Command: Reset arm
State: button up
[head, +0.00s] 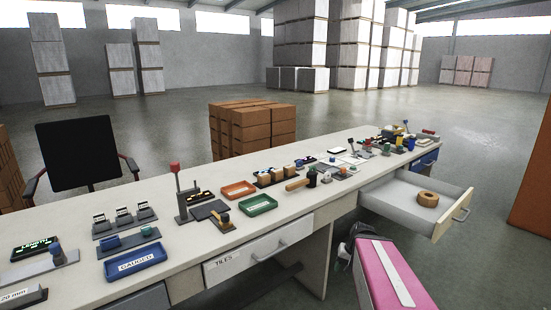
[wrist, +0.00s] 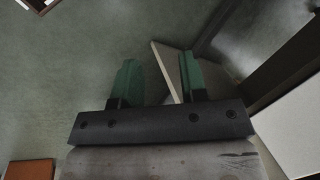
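My gripper (wrist: 158,85) shows in the wrist view with its two green fingers apart and nothing between them. Behind the fingers lie the grey floor and the corner of a pale panel. The gripper is clear of the objects on the desk. In the head view, a pink part with a white stripe (head: 392,275) at the bottom right seems to belong to my arm; my gripper cannot be made out there.
A long desk (head: 190,262) carries trays, gauges and small tools. Open floor lies beyond.

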jog(key=s+a+n+h, duration=0.1)
jog(key=a+n+h, duration=0.1)
jog(key=a, duration=0.5)
jog(key=shift+s+r+n+g+h, duration=0.15)
jog(key=shift+s+n+g+h, duration=0.2)
jog(key=shift+h, duration=0.25)
